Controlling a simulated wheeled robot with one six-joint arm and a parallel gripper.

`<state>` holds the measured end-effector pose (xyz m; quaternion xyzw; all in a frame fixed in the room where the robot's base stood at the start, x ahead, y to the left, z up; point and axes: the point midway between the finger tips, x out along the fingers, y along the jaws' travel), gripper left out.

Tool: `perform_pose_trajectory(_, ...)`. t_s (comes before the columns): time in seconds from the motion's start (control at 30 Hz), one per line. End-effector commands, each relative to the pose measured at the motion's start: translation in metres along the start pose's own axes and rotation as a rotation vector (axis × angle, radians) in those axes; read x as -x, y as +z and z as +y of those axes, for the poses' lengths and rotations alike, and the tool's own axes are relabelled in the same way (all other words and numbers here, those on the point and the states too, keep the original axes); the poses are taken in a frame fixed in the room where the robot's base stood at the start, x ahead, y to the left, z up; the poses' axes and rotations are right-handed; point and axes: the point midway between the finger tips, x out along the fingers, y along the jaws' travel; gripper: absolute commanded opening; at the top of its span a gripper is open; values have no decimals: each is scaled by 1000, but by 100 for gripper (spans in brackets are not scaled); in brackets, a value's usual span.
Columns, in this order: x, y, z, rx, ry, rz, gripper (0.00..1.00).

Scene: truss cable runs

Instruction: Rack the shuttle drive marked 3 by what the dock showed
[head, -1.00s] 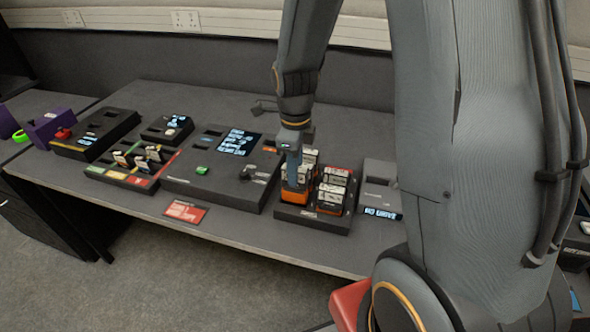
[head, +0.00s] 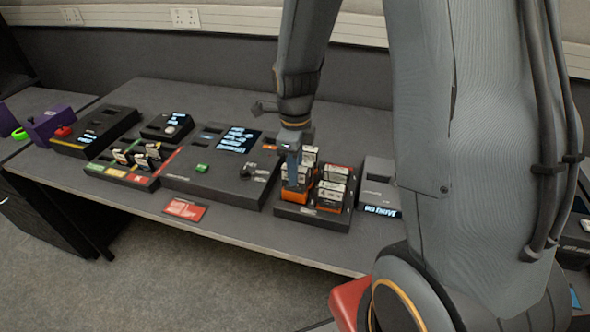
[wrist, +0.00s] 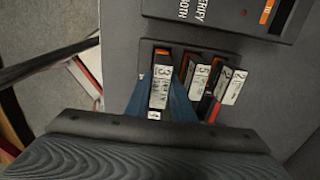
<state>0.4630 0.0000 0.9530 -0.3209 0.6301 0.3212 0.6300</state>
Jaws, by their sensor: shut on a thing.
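The shuttle drive marked 3 (wrist: 160,84) shows in the wrist view with a white label and a dark and orange body. My gripper (wrist: 160,100) is shut on it, one blue finger on each side. In the head view my gripper (head: 293,178) points down over the left part of a dark tray (head: 312,220) of drives. I cannot tell whether the drive is clear of its slot. The dock with a lit screen (head: 238,140) stands left of the tray; its screen text is too small to read here.
Other drives (head: 332,190) stand close by in the tray; the wrist view shows ones marked 5 (wrist: 198,78) and 2 (wrist: 222,82). A rack with coloured strips (head: 130,172) and several drives sits further left. A red card (head: 184,209) lies at the table's front edge.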

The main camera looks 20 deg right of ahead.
Motion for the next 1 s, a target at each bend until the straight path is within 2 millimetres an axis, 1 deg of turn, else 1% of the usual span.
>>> perform_pose_trajectory(0.5, -8, 0, 0, 0, 0, 0, 0)
perform_pose_trajectory(1.0, -9, 0, 0, 0, -1, 0, 0)
